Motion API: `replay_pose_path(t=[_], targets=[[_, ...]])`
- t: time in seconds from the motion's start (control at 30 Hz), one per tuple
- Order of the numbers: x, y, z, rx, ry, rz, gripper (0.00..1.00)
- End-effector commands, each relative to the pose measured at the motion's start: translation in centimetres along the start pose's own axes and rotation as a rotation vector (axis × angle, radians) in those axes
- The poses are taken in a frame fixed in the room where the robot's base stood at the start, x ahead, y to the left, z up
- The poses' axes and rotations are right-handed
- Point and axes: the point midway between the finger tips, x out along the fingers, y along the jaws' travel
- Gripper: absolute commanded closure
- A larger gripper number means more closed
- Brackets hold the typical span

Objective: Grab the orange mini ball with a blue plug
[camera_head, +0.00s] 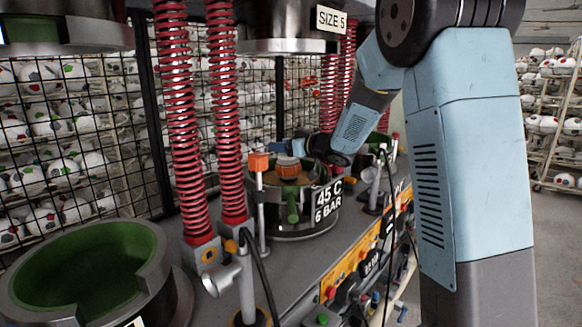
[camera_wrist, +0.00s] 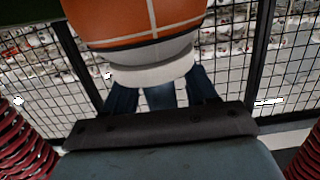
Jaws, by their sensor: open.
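An orange mini ball (camera_head: 288,167) sits in the round mould of the middle press in the head view. In the wrist view the orange ball (camera_wrist: 150,25) fills the top centre, with pale seam lines and a white-grey band below it. A blue plug cannot be made out for certain. My gripper (camera_head: 305,148) is at the ball's back right, reaching in over the mould. In the wrist view my gripper (camera_wrist: 163,95) shows dark blue fingers, partly hidden behind the ball's pale lower part. The jaws are open; contact with the ball cannot be told.
The middle press mould (camera_head: 300,222) carries a "45 C 6 BAR" label. Red springs (camera_head: 180,120) rise close to its left. A green-lined mould (camera_head: 95,265) is at front left. An orange-capped post (camera_head: 259,163) stands before the middle mould. Wire mesh racks hold white balls behind.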

Motion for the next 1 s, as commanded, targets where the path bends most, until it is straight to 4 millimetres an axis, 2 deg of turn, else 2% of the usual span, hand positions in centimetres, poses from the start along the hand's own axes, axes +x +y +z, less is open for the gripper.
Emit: replay_pose_path(t=[0.17, 0.77, 1.0], targets=[[0.0, 0.05, -0.03, 0.0, 0.001, 0.001, 0.43], [-0.06, 0.09, -0.03, 0.0, 0.0, 0.002, 1.0], [-0.08, 0.1, -0.04, 0.0, 0.001, 0.002, 1.0]])
